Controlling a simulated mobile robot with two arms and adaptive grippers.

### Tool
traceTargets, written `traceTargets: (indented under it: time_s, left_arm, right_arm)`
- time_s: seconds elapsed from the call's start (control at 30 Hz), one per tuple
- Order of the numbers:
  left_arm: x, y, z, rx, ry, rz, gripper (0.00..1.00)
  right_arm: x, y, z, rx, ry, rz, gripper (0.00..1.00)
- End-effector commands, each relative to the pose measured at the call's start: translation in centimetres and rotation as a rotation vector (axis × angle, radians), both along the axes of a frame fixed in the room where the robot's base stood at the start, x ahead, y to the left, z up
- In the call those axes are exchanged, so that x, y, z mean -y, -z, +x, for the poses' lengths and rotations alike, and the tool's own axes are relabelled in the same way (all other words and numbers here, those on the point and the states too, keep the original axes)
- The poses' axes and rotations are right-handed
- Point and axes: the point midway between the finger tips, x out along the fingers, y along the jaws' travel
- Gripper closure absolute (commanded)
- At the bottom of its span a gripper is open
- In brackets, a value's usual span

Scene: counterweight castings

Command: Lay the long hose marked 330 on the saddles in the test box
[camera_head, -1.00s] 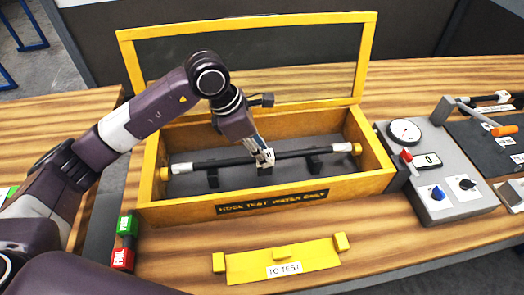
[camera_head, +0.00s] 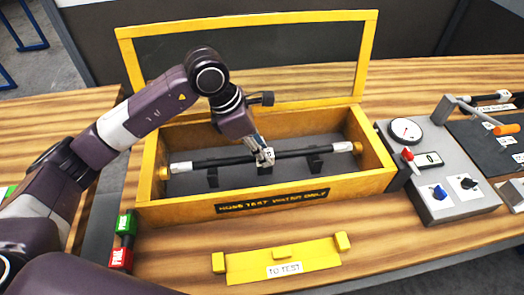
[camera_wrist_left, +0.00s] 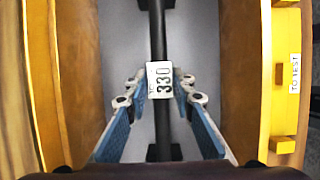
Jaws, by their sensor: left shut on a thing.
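The long black hose (camera_head: 213,161) lies lengthwise inside the yellow test box (camera_head: 290,199), over the dark saddles (camera_head: 315,162). Its pale metal ends are near the box's left and right end walls. Its white tag reads 330 (camera_wrist_left: 160,80) in the left wrist view. My left gripper (camera_head: 264,158) is shut on the hose at the tag, near its middle; the fingers (camera_wrist_left: 160,88) are on both sides of the tag. Whether the hose rests fully in every saddle is hard to tell. My right gripper is not in view.
The box's clear-paned lid (camera_head: 368,55) stands open behind. A grey gauge panel (camera_head: 440,185) with knobs stands to the right. A yellow "TO TEST" rack (camera_head: 245,268) sits empty in front. Green and red PASS/FAIL blocks (camera_head: 124,225) are at the front left.

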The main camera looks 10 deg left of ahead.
Motion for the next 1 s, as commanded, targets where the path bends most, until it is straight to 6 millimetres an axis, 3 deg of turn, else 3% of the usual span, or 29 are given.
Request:
traceTargets:
  time_s: [1.0]
  left_arm:
    - [0.03,-0.10,0.05,0.002,0.000,-0.001,0.98]
  right_arm:
    - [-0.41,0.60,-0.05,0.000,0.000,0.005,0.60]
